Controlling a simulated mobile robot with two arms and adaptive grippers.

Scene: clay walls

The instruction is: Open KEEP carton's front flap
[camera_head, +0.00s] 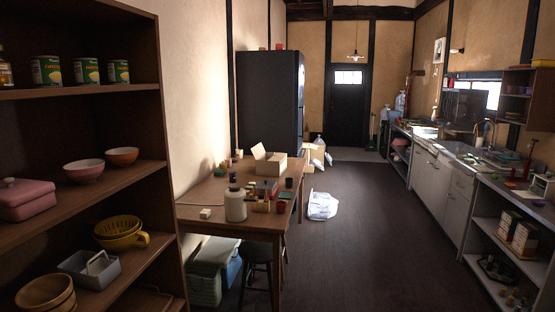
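A small cardboard carton (267,167) stands on the wooden table (220,194) at mid-left. At least one of its top flaps is raised. I cannot read any lettering on it, so I cannot tell whether it is the KEEP carton. Another light brown box (314,152) shows beyond the table near the dark fridge, partly hidden by pale bags; its lettering is not readable either. Neither of my grippers is in view.
A white jar (235,205) and several small items crowd the table. A stool (258,275) stands at its front. A white bag (322,205) lies on the floor. Shelves (90,170) fill the left; a counter (440,165) runs along the right.

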